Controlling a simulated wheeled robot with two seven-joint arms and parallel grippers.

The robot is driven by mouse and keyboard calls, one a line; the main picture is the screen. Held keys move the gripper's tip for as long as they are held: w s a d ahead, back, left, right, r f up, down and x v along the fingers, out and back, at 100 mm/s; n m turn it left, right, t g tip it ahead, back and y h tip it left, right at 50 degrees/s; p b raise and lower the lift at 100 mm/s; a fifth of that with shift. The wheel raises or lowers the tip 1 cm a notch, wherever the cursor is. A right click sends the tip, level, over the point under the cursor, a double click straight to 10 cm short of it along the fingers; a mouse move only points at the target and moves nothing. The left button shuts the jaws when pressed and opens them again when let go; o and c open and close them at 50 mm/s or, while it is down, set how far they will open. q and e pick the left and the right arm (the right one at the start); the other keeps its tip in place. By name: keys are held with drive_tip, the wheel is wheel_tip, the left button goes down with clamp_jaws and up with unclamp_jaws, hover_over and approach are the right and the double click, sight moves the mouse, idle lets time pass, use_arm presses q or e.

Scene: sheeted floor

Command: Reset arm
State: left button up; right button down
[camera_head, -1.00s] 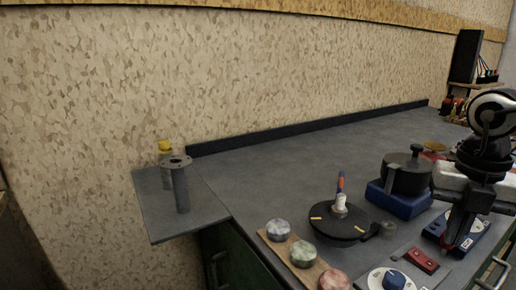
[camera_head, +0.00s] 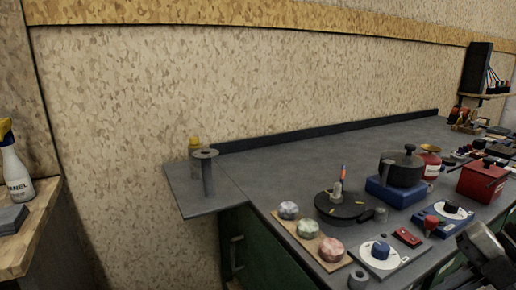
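A dark grey part of my arm (camera_head: 485,255), likely the right one, shows at the lower right edge, in front of the workbench. It is cut off by the frame and I cannot make out its fingertips or whether it holds anything. My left gripper is not in view.
The grey workbench (camera_head: 290,160) carries a black turntable (camera_head: 343,207), a black pot (camera_head: 401,170) on a blue base, a red box (camera_head: 482,182) and a board of several stone knobs (camera_head: 331,250). A spray bottle (camera_head: 15,175) stands on the left wooden table (camera_head: 40,215).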

drive_tip(key=s+a+f+m+t+h+p, duration=0.1)
drive_tip(key=s+a+f+m+t, duration=0.15)
drive_tip(key=f+m+t, duration=0.5)
drive_tip(key=s+a+f+m+t+h+p, duration=0.1)
drive_tip(key=a+f+m+t+p, duration=0.3)
drive_tip(key=m, duration=0.7)
drive_tip(key=s+a+f+m+g+h, duration=0.1)
drive_tip(key=s+a+f+m, duration=0.2)
drive_tip(key=a, duration=0.2)
drive_tip(key=s+a+f+m+g+b, duration=0.1)
drive_tip(key=s+a+f+m+g, duration=0.1)
drive_tip(key=s+a+f+m, duration=0.1)
drive_tip(key=a+f+m, duration=0.1)
drive_tip(key=a, duration=0.1)
drive_tip(key=shift+a+h, duration=0.3)
drive_tip(key=shift+h, duration=0.1)
drive_tip(key=shift+f, duration=0.1)
